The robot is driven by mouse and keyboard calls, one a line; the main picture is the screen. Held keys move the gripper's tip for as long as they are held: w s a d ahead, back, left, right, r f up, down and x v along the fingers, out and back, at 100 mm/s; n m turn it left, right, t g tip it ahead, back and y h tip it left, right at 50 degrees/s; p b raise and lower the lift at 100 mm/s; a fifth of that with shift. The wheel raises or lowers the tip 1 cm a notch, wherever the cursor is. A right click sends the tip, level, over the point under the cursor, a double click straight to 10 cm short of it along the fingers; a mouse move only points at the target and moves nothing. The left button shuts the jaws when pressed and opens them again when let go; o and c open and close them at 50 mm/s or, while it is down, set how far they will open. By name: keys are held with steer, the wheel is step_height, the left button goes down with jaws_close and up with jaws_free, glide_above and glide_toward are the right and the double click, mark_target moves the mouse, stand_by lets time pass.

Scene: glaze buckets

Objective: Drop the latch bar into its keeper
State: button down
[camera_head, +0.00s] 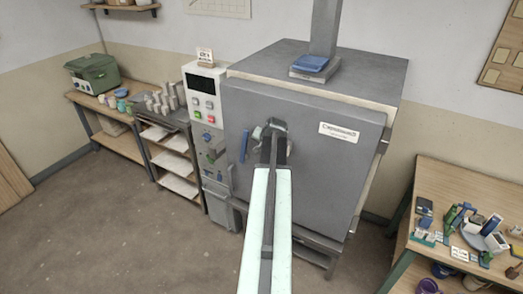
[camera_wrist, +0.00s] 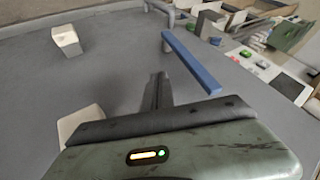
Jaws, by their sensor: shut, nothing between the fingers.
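The blue latch bar (camera_head: 244,146) stands near-upright at the left edge of the grey kiln door (camera_head: 325,180). In the wrist view the bar (camera_wrist: 190,62) runs slantwise, just right of my fingers. My gripper (camera_head: 270,128) is in front of the door, a little right of the bar. In the wrist view its dark fingers (camera_wrist: 157,90) are together, with nothing between them and apart from the bar. I cannot clearly make out the keeper. A grey bracket (camera_wrist: 207,22) shows near the bar's far end in the wrist view.
A control panel (camera_head: 205,95) stands left of the door. Pale blocks (camera_wrist: 67,41) sit on the door face in the wrist view. A cluttered workbench (camera_head: 480,205) is at right, and shelves (camera_head: 168,150) are at left. The floor at left is clear.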

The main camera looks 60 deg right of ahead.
mark_target(244, 147)
steer(key=shift+w+d+f+b, duration=0.15)
steer(key=shift+w+d+f, duration=0.15)
steer(key=shift+w, duration=0.65)
steer(key=shift+w+d+f+b, duration=0.2)
steer(key=shift+w+f, duration=0.25)
steer(key=shift+w, duration=0.55)
steer(key=shift+w+d+f+b, duration=0.1)
steer(key=shift+w+d+f, duration=0.25)
steer(key=shift+w, duration=0.6)
